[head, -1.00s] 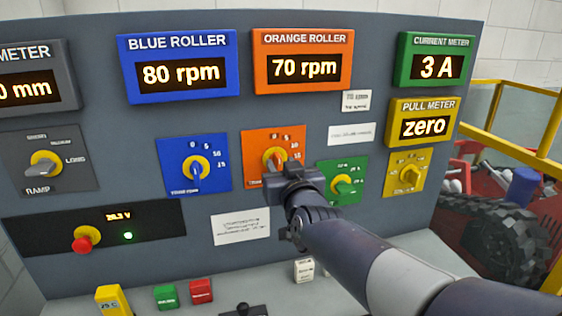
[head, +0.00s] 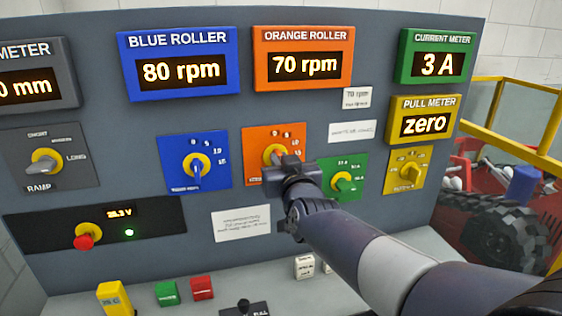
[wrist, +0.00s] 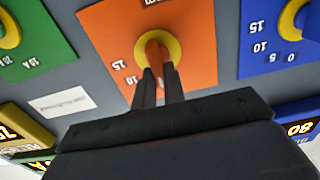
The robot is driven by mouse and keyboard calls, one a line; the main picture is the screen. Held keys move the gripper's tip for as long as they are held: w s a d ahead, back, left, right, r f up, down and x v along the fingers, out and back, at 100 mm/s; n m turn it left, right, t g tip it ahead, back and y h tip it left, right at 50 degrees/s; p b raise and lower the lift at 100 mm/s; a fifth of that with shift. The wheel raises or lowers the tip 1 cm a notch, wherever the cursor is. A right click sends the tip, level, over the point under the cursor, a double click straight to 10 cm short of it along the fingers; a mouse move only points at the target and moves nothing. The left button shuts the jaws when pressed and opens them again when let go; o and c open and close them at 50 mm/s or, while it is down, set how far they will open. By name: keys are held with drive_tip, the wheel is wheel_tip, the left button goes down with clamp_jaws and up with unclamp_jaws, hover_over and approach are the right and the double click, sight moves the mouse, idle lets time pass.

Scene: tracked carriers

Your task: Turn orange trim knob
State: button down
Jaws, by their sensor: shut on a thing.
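The orange trim knob (head: 275,153) sits on an orange dial plate (head: 256,137) with a yellow ring around it, in the middle of the grey panel. The orange knob (wrist: 153,49) also shows in the wrist view, between the fingers of my gripper (wrist: 160,72), which is shut on it. In the head view my gripper (head: 283,168) covers the lower right of the dial plate. The orange roller display (head: 304,67) above reads 70 rpm. The knob's exact pointing is partly hidden by the gripper.
The blue roller display (head: 178,71) reads 80 rpm.

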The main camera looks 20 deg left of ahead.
drive_tip(key=shift+f+m+b, duration=0.1)
drive_tip(key=shift+m+b, duration=0.2)
drive_tip(key=shift+b, duration=0.25)
drive_tip(key=shift+w+d+f+m+b, duration=0.1)
drive_tip(key=shift+d+m+b, duration=0.05)
drive_tip(key=shift+m+b, duration=1.45)
drive_tip(key=shift+w+d+m+b, duration=0.15)
drive_tip(key=shift+m+b, duration=0.9)
drive_tip(key=shift+m, duration=1)
drive_tip(key=shift+d+f+m+b, duration=0.1)
drive_tip(key=shift+d+m+b, duration=0.05)
drive_tip(key=shift+m+b, duration=1.45)
drive_tip(key=shift+m, duration=0.45)
drive_tip(key=c, duration=1.5)
unclamp_jaws()
